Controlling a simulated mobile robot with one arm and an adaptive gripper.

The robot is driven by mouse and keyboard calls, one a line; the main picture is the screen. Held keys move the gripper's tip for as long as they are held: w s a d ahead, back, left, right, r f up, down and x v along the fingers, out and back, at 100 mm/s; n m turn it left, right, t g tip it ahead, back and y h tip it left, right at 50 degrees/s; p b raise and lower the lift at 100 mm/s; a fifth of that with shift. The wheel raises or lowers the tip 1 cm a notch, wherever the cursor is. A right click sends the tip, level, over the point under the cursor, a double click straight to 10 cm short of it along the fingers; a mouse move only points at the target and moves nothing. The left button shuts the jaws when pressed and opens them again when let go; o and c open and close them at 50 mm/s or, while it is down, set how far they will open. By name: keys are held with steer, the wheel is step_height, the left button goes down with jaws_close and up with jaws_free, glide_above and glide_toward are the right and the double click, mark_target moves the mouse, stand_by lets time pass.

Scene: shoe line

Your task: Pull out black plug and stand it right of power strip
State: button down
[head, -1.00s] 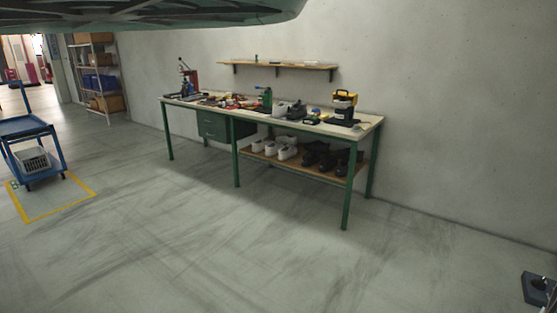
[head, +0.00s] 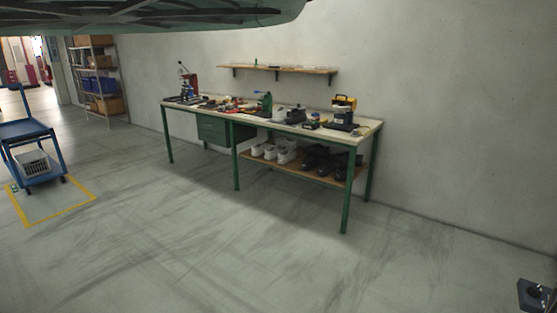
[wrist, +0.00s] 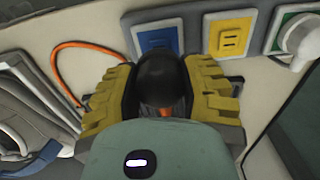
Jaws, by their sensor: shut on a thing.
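In the wrist view, my gripper (wrist: 163,100) has its yellow-padded fingers closed on both sides of the rounded black plug (wrist: 162,80). An orange cable (wrist: 58,65) loops left of the fingers, and a bit of orange shows just below the plug. The power strip (wrist: 196,38) runs across the top of the wrist view, with blue, yellow and green socket faces. The blue and yellow faces look empty. The plug's lower end is hidden, so I cannot tell how far it is from the strip. My gripper is not discernible in the head view.
A white plug (wrist: 304,42) sits in the green socket at right. A grey shoe-like item (wrist: 30,110) lies at left. In the head view, a green-legged workbench (head: 372,126) carries tools and shoes; open floor lies before it. A blue cart (head: 30,130) stands far left.

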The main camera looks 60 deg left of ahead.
steer(key=shift+r+p, duration=0.5)
steer(key=shift+r, duration=0.2)
